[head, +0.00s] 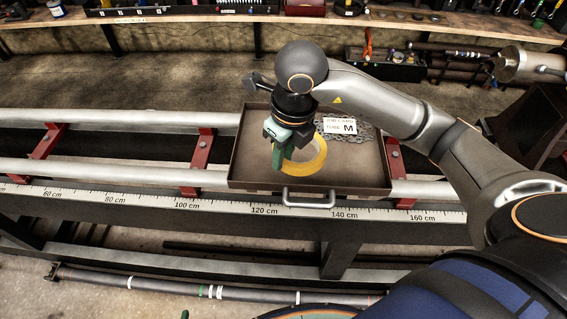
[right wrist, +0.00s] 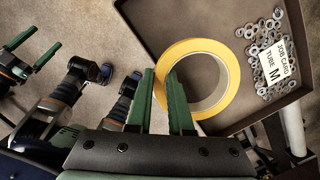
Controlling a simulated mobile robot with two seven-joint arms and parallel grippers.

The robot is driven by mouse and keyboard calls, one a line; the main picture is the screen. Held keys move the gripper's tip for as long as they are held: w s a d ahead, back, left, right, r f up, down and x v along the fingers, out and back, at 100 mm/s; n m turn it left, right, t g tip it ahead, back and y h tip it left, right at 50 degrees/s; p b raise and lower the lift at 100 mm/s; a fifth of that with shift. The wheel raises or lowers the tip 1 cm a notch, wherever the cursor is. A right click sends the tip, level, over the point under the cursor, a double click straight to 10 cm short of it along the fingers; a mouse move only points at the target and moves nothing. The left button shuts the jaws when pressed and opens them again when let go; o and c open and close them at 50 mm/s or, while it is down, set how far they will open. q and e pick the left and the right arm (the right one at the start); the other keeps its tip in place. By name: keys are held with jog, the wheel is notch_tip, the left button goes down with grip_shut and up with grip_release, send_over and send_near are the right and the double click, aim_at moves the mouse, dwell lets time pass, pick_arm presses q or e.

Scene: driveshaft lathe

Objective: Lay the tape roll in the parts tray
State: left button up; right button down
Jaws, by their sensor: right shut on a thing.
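The yellow tape roll (head: 318,160) is within the outline of the parts tray (head: 357,180) in the head view. My right gripper (head: 281,158) is shut on the roll's near wall, with one green finger in the hole and one outside. The right wrist view shows the roll (right wrist: 228,70) lying flat between the fingertips (right wrist: 162,85), over the brown tray (right wrist: 160,28). I cannot tell whether the roll touches the tray floor. My left gripper (right wrist: 36,50) shows at the upper left of the right wrist view, its two fingers apart and empty.
A white job card (head: 340,126) and several metal washers (right wrist: 266,52) lie on the tray's far right side. The tray rests on the lathe rails, with a handle (head: 308,201) at its front. A scale strip (head: 215,207) runs along the front. The tray's front right floor is clear.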

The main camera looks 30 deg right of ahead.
send_over(280, 174)
jog(key=f, duration=0.2)
jog(key=s+f, duration=0.1)
jog(key=f, duration=0.1)
jog(key=shift+f, duration=0.2)
jog(key=shift+w+d+f, duration=0.1)
jog(key=shift+w+f, duration=0.05)
jog(key=shift+f, duration=0.8)
jog(key=shift+w+d+f, duration=0.1)
jog(key=shift+f, duration=0.85)
jog(key=c, duration=0.8)
grip_release()
jog(key=r, duration=0.4)
jog(key=s+r, duration=0.1)
jog(key=r, duration=0.7)
jog(key=shift+s+d+r, duration=0.1)
jog(key=shift+s+d, duration=0.15)
jog(key=shift+s, duration=0.15)
